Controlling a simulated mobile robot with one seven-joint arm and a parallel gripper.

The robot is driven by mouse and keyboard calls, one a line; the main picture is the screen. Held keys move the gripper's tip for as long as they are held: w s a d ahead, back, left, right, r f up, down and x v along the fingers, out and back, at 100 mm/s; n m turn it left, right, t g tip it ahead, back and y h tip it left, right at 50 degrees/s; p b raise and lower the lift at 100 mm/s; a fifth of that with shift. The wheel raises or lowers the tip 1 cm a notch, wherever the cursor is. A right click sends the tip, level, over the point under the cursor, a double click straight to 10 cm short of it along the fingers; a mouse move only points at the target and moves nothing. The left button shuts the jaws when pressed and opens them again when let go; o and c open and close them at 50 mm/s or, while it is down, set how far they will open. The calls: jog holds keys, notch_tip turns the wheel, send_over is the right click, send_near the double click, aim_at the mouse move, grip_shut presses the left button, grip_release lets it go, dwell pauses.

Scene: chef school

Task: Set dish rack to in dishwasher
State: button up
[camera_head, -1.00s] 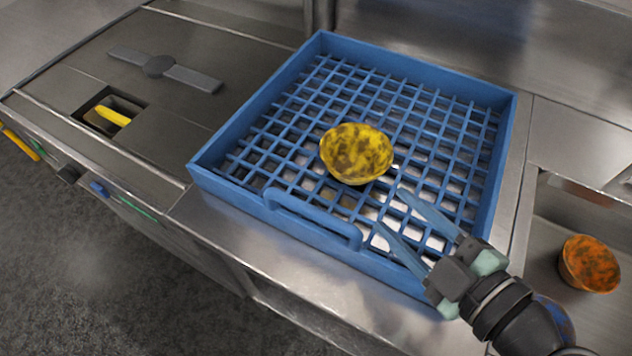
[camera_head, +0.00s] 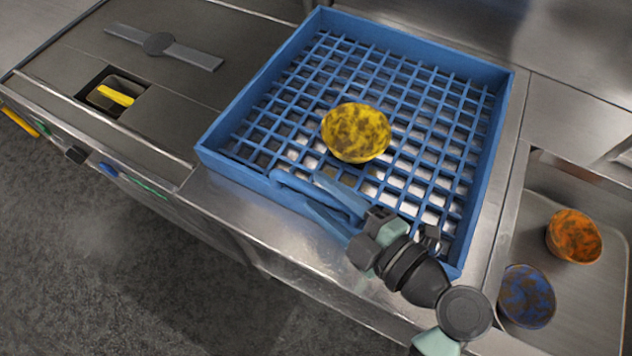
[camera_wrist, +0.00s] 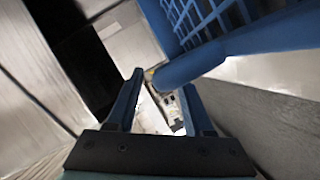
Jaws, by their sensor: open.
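The blue dish rack (camera_head: 425,62) sits flat on the steel counter, with a yellow, dark-speckled bowl (camera_head: 356,132) on its grid. My gripper (camera_head: 308,190) is open at the rack's front handle (camera_head: 284,181), reaching in from the right with a finger on either side of the bar in the head view. In the wrist view the handle bar (camera_wrist: 195,65) lies at the tips of my open gripper (camera_wrist: 162,82). Whether the fingers touch it, I cannot tell. I cannot clearly make out a dishwasher.
A sink basin (camera_head: 608,287) on the right holds an orange bowl (camera_head: 574,236) and a blue-brown bowl (camera_head: 526,296). On the left is a steel unit with a small recess holding a yellow item (camera_head: 116,95). Open floor (camera_head: 110,260) lies in front.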

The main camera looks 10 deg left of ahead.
jog(key=shift+x, duration=1.05)
grip_shut()
dwell(0.7)
